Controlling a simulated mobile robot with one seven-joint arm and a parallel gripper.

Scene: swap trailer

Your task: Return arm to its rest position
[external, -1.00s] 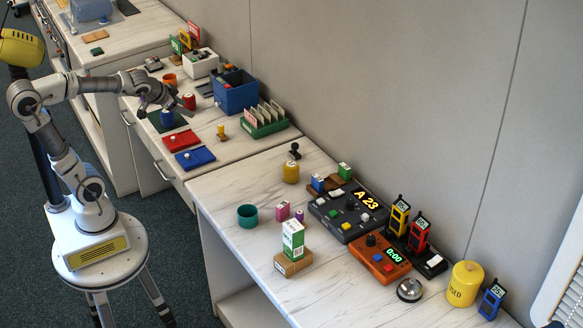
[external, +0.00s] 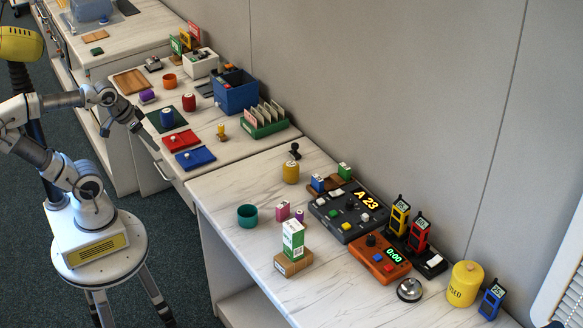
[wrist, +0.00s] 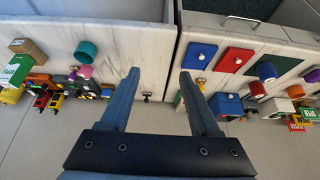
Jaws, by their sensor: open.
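My gripper (wrist: 158,95) is open in the wrist view, with its two blue-grey fingers spread and nothing between them. In the external view my gripper (external: 137,124) is at the near edge of the far counter, left of the dark green mat (external: 160,124). My arm is folded back toward its base and raised clear of the counter objects.
Red (external: 181,139) and blue (external: 207,155) trays lie on the far counter, with a blue bin (external: 235,99) and green card rack (external: 268,127) behind. The near counter holds a green-and-white box (external: 293,238), a teal cup (external: 247,215) and control panels. Floor around my base looks clear.

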